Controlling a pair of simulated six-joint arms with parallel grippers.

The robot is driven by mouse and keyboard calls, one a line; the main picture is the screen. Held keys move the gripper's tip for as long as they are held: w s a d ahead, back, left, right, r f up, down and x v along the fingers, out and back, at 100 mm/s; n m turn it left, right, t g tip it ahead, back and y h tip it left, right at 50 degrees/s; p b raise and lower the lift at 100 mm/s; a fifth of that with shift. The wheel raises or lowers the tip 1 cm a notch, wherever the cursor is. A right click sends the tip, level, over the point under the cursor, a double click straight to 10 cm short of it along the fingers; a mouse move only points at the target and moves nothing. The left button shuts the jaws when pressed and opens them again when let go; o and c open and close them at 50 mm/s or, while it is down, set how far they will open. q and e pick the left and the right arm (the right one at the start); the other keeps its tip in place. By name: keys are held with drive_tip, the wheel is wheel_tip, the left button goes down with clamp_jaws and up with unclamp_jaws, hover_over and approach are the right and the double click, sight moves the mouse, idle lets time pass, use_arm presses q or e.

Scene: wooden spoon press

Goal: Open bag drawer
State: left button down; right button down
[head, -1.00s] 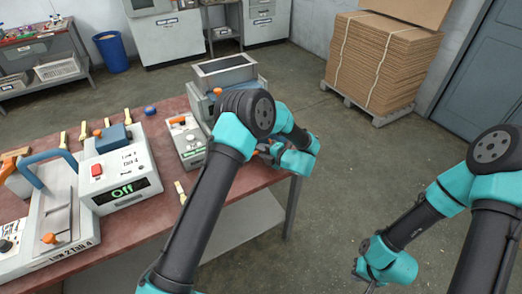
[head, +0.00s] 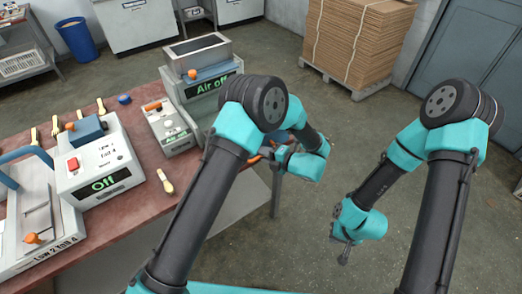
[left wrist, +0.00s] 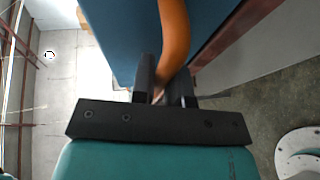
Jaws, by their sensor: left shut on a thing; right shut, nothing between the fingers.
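In the left wrist view, my left gripper (left wrist: 162,92) is shut on an orange handle (left wrist: 174,38), a curved bar on a blue-grey face (left wrist: 120,35) that I take to be the drawer front. In the head view, my left gripper (head: 268,153) is at the right end of the table, beside the machine (head: 200,72) with the "Air off" display; my arm hides most of the handle and the drawer there. Whether the drawer stands out at all cannot be told. My right gripper (head: 341,256) is shut and empty, over the floor to the right of the table.
A grey box with an orange lever (head: 168,127) and a machine reading "Off" (head: 100,165) stand on the red-brown table (head: 130,215). Wooden spoons (head: 165,181) lie around them. A cardboard stack (head: 355,40) is at the back. The floor right of the table is clear.

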use_arm(q)
drive_tip(key=c, duration=1.1)
unclamp_jaws()
drive_tip(key=shift+c, duration=0.2)
drive_tip(key=v, duration=0.7)
drive_tip(key=shift+d, duration=0.2)
drive_tip(key=shift+s, duration=0.1)
